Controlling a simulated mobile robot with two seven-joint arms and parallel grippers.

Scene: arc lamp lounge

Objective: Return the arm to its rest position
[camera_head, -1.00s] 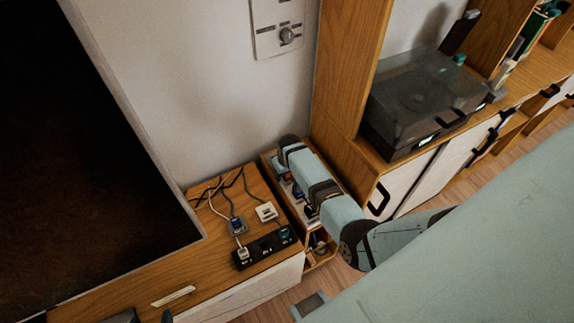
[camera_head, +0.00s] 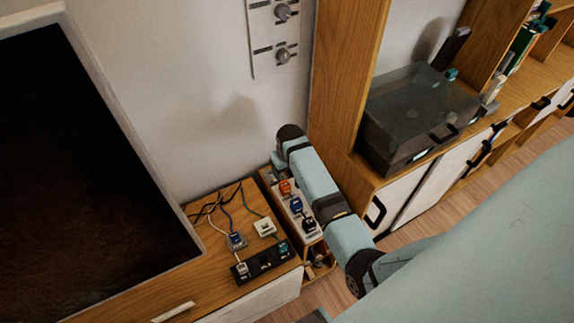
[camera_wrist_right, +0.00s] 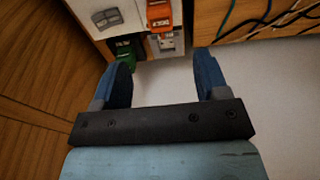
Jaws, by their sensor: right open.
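My right arm (camera_head: 318,182) is light blue with dark bands. It reaches from the lower right over the wooden box beside the cabinet. My right gripper (camera_head: 278,160) is at its far end, small and partly hidden by the wrist. In the right wrist view my right gripper (camera_wrist_right: 163,75) has its two blue fingers spread wide, with nothing between them. An orange plug-like piece (camera_wrist_right: 159,15), a green one (camera_wrist_right: 124,49) and a grey metal connector (camera_wrist_right: 168,42) lie beyond the fingertips. My left gripper is not in view.
A white strip in the wooden box holds orange (camera_head: 285,187), blue (camera_head: 296,205) and black (camera_head: 309,224) pieces close beside my arm. A black power strip (camera_head: 262,262) with cables lies left. A large dark screen (camera_head: 90,170), wooden upright (camera_head: 343,80) and turntable (camera_head: 415,112) surround the area.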

